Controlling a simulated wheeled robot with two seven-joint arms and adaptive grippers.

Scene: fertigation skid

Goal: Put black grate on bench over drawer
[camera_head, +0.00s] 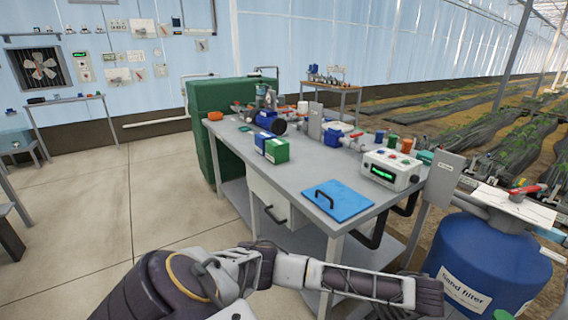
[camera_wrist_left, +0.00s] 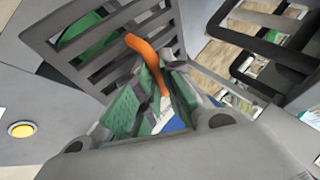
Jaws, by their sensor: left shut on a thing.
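In the left wrist view a dark slotted grate (camera_wrist_left: 112,42) fills the upper left, tilted, just beyond my left gripper (camera_wrist_left: 164,84). The gripper's green-padded fingers are shut with a curved orange strip (camera_wrist_left: 143,55) between them. The strip runs up in front of the grate; its join to the grate is hidden. In the head view my left arm reaches to the lower right in front of the bench; its fingers and the grate cannot be made out there. The grey bench (camera_head: 222,136) has a pale drawer (camera_head: 266,196) with a dark handle under its near left part. My right gripper is out of view.
A blue mat (camera_head: 346,203) with a black handle, a control box (camera_head: 391,170) and a green-and-white box (camera_head: 276,151) stand on the bench. The bench top left of the mat, over the drawer, is bare. A blue sand filter (camera_head: 480,262) stands at the right.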

